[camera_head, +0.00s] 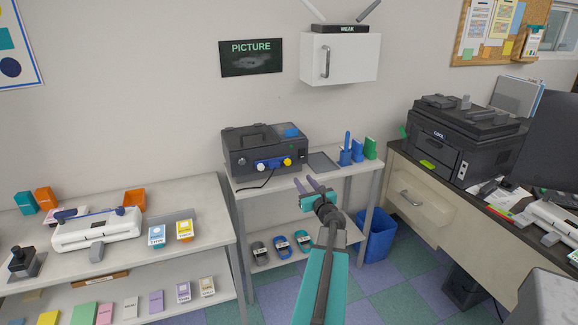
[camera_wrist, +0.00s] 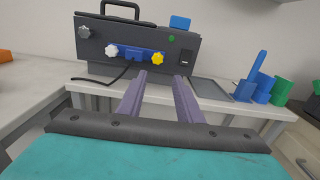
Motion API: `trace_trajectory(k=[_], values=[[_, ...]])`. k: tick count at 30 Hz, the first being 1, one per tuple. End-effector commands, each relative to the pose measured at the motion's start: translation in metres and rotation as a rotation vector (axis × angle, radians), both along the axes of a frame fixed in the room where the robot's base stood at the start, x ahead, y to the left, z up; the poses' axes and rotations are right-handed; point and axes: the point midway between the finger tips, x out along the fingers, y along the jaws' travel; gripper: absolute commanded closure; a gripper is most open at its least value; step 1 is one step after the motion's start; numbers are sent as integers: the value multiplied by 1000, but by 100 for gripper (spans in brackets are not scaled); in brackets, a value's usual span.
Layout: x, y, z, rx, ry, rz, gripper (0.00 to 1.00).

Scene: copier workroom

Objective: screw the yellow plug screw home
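The yellow plug screw (camera_head: 287,162) is on the front of a dark machine (camera_head: 240,156), at the right end of a blue strip (camera_head: 270,163). In the wrist view the yellow plug screw (camera_wrist: 157,58) shows as a lobed knob at the strip's right end, with a white knob (camera_wrist: 112,50) at its left end. How far the screw is seated cannot be told. My gripper (camera_head: 308,185) is in front of and below the machine, apart from the screw. In the wrist view its two purple fingers (camera_wrist: 160,76) stand wide apart with nothing between them.
The machine stands on a light table (camera_head: 330,178) with a grey tray (camera_head: 322,162) and blue and green holders (camera_head: 357,151) to its right. A wall cabinet (camera_head: 345,62) is above. Space before the screw looks clear.

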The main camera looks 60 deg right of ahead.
Motion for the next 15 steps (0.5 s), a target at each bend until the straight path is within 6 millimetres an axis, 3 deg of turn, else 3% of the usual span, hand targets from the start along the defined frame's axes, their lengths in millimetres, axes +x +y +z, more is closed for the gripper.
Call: trace_trajectory(k=[15], values=[[21,-6,0,3,-2,10,68]])
